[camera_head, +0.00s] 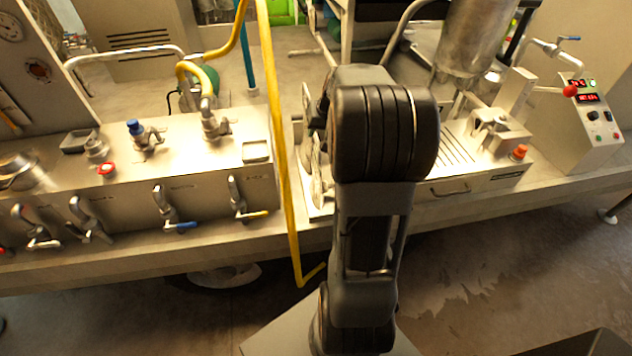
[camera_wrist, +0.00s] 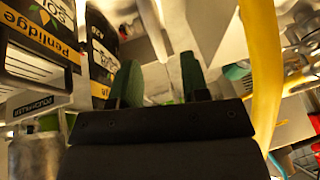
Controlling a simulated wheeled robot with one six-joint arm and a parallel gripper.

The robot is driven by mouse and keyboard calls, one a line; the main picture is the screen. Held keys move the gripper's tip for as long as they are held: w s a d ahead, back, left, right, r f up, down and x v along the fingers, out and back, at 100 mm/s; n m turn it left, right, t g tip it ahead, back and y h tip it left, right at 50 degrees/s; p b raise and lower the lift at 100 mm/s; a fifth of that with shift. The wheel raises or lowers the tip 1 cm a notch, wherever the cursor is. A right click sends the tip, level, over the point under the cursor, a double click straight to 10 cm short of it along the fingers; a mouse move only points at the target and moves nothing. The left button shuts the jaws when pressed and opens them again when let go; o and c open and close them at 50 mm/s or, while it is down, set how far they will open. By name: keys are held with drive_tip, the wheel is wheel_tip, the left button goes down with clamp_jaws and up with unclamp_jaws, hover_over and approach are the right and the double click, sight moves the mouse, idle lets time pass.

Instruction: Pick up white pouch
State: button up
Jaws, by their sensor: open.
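I cannot make out a white pouch for sure in either view. In the wrist view my gripper (camera_wrist: 158,78) is open, its two dark green fingers apart. A pale surface and a small strip of green show between the fingers, too small to identify. In the head view my dark arm stands in the middle and hides my gripper and part of the bench behind it.
A yellow hose (camera_head: 279,140) hangs left of my arm and runs close on the right in the wrist view (camera_wrist: 264,75). Black labelled containers (camera_wrist: 30,50) stand at left there. A valve panel (camera_head: 200,165) and a control box (camera_head: 590,120) flank the arm.

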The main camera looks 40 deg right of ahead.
sight(316, 136)
drive_tip(key=shift+p+x, duration=0.35)
drive_tip(key=shift+x, duration=2)
clamp_jaws()
